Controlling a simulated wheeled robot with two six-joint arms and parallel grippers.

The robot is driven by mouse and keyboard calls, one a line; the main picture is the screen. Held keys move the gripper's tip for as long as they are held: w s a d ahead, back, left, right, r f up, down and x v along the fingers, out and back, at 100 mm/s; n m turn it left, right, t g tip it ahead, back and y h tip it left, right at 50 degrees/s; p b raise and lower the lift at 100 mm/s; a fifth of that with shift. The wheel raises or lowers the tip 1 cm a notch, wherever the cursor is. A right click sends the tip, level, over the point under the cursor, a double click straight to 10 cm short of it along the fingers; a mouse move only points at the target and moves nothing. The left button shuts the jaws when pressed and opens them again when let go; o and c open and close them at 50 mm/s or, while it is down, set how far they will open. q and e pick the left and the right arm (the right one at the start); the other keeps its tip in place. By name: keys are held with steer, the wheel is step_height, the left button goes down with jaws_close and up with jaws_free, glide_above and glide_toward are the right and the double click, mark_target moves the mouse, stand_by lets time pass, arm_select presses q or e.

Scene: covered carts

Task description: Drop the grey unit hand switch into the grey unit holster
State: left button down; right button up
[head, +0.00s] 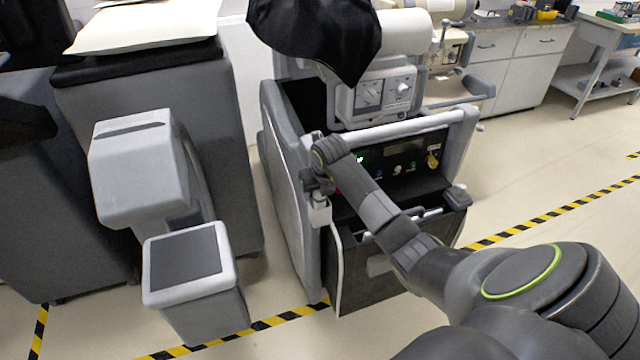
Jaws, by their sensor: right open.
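The grey unit (290,190) is a wheeled cart with a control panel, a front handle bar and a dark front drawer. My right arm reaches across its front from the lower right. My right gripper (318,186) is at the unit's left front corner post, pointing down, its jaws open. A small light grey holder-like piece (320,214), probably the holster, sits on the post just below the gripper. I cannot make out the hand switch apart from the gripper and this piece. My left gripper is out of view.
A grey pedestal with a dark pad (186,262) and a larger covered cart (215,110) stand to the left. A black cover (318,35) drapes over the unit's top. Cabinets (520,60) line the back. Floor is free at the right beyond the striped tape (550,215).

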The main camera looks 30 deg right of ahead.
steer(key=shift+r+p, duration=0.65)
steer(key=shift+r, duration=0.25)
steer(key=b+v, duration=0.2)
steer(key=v, duration=0.9)
steer(key=shift+s, duration=0.3)
steer(key=shift+a+r, duration=0.1)
steer(key=shift+r, duration=0.05)
